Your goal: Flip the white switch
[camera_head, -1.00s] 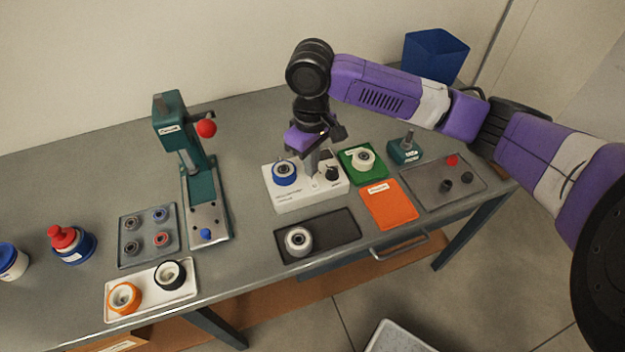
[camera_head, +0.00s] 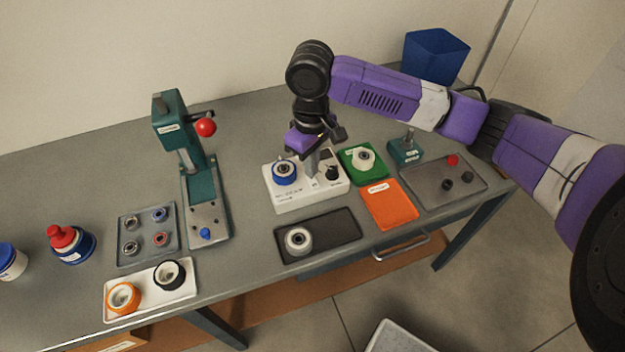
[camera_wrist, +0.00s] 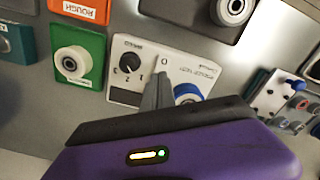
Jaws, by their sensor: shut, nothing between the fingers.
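The white tester box (camera_head: 297,203) stands on the bench with a blue-rimmed wheel (camera_head: 284,172) and a black knob (camera_head: 331,172) on top. In the wrist view the box (camera_wrist: 195,62) shows the knob (camera_wrist: 130,63), an "O" mark and part of the blue-rimmed wheel (camera_wrist: 187,92). My gripper (camera_head: 313,176) is shut and empty, pointing down at the box between wheel and knob. Its fingertips (camera_wrist: 162,76) in the wrist view are just beside the "O" mark. The white switch is not clearly distinguishable; the fingers cover that area, and I cannot tell whether they touch it.
A green tray (camera_head: 350,174) with a white wheel and an orange tray (camera_head: 388,212) lie right of the box. A dark tray (camera_head: 338,230) with a wheel lies in front. A green press (camera_head: 177,140) with a red-knobbed lever stands to the left.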

